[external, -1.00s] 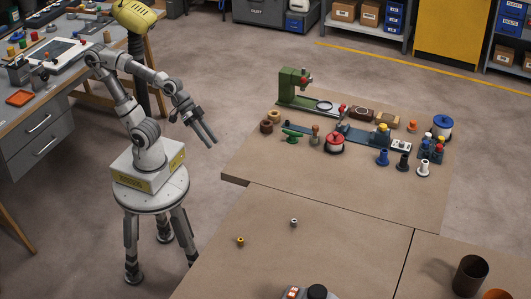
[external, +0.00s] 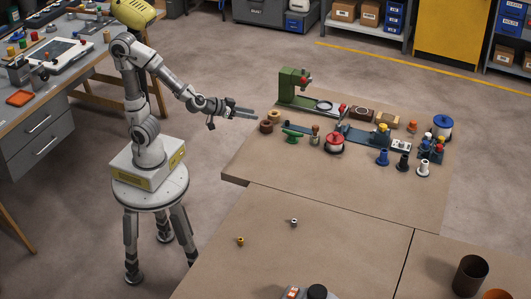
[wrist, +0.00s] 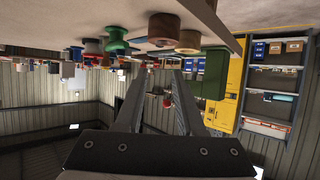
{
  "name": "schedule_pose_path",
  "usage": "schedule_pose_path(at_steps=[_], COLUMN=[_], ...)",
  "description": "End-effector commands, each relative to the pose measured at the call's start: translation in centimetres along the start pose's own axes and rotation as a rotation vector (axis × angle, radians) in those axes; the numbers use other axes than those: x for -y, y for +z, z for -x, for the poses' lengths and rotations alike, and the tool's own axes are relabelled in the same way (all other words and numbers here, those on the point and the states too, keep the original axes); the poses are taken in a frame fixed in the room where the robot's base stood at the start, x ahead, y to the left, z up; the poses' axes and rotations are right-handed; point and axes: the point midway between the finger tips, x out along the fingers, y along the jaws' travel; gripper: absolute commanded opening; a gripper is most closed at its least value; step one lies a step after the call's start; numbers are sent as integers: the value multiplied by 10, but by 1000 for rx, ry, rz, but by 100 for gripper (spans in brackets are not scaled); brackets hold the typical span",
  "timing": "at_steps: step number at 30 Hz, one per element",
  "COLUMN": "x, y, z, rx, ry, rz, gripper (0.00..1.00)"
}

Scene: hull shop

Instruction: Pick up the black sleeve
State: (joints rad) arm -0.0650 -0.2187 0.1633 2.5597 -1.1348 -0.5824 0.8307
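The black sleeve (external: 403,161) stands upright near the right side of the far cardboard-brown tabletop, between a blue sleeve (external: 383,157) and a white sleeve (external: 423,168). My gripper (external: 254,114) is off the table's left edge, far to the left of the black sleeve, with its fingers pointing right. In the wrist view my gripper (wrist: 157,76) shows two fingers apart with nothing between them. That view is upside down, and I cannot pick out the black sleeve in it.
The tabletop's front part is clear.

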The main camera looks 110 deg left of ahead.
Motion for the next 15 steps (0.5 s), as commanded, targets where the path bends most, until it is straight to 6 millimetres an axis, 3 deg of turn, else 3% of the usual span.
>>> schedule_pose_path(at_steps=[15], x=[0], y=[-3], z=[-37], rx=[4], ry=[0], rz=[-5], gripper=[38])
